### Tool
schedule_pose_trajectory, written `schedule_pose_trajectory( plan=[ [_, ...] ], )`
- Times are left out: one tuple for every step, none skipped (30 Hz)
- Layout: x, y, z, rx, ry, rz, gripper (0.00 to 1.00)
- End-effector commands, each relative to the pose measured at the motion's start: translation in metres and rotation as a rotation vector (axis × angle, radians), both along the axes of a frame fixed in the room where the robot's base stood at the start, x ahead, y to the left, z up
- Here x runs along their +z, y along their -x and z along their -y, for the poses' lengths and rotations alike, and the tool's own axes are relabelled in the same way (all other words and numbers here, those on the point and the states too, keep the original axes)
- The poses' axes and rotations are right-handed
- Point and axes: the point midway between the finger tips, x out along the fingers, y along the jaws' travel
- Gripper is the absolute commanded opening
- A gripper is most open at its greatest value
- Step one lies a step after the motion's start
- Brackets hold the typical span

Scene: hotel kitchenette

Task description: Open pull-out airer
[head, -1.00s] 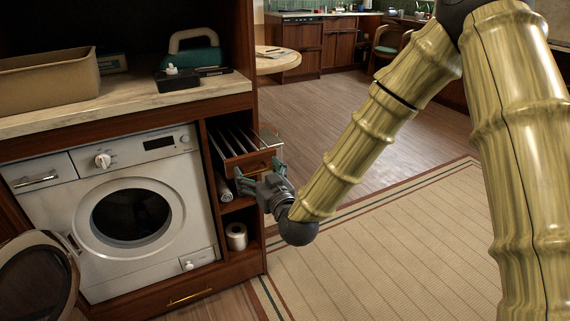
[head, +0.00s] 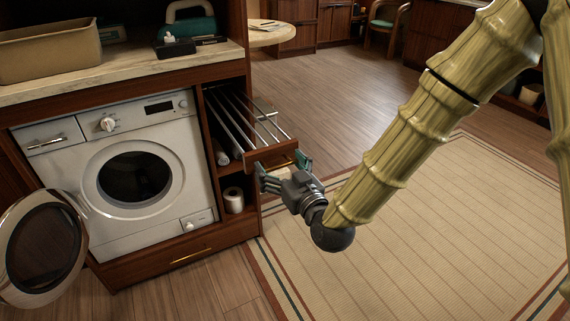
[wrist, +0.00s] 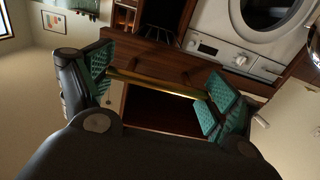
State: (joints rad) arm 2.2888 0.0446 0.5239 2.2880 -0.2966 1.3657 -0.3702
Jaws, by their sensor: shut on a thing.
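The pull-out airer (head: 236,124) is a set of metal rails behind a wooden front, in the narrow bay right of the washing machine. It sticks well out of the cabinet in the head view. In the wrist view its wooden front (wrist: 150,60) carries a brass bar handle (wrist: 160,84). My gripper (head: 284,172) is at this front, with its teal pads at both ends of the handle in the wrist view (wrist: 158,88). It is shut on the handle.
The washing machine (head: 64,166) stands left, with its round door (head: 42,250) swung open at lower left. A paper roll (head: 233,199) sits on the shelf below the airer. A worktop (head: 130,72) runs above. Open floor and a rug (head: 400,230) lie to the right.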

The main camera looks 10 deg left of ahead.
Motion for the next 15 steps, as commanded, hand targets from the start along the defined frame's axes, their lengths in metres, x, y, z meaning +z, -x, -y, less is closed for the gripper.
schedule_pose_trajectory(
  plan=[
    [0.0002,0.0023,-0.0020,0.007,0.000,-0.001,0.46],
    [0.0002,0.0022,-0.0019,0.006,0.000,-0.001,0.46],
    [0.0001,0.0021,-0.0016,0.006,0.000,-0.001,0.46],
    [0.0001,0.0021,-0.0016,0.006,0.000,-0.001,0.46],
    [0.0001,0.0020,-0.0015,0.006,0.000,-0.001,0.46],
    [0.0000,0.0020,-0.0014,0.006,0.000,-0.001,0.46],
    [0.0000,0.0020,-0.0014,0.005,0.000,-0.001,0.46],
    [0.0000,0.0019,-0.0013,0.005,0.000,-0.001,0.92],
    [0.0000,0.0018,-0.0014,0.005,0.000,-0.001,0.99],
    [0.0000,0.0018,-0.0013,0.005,0.000,-0.001,1.00],
    [0.0000,0.0015,-0.0012,0.005,0.001,-0.001,1.00],
    [0.0000,0.0014,-0.0010,0.004,0.001,-0.001,1.00],
    [0.0000,0.0012,-0.0010,0.004,0.001,-0.001,1.00],
    [-0.0001,0.0012,-0.0009,0.004,0.001,-0.001,1.00],
    [-0.0001,0.0010,-0.0009,0.003,0.001,-0.001,1.00]
  ],
)
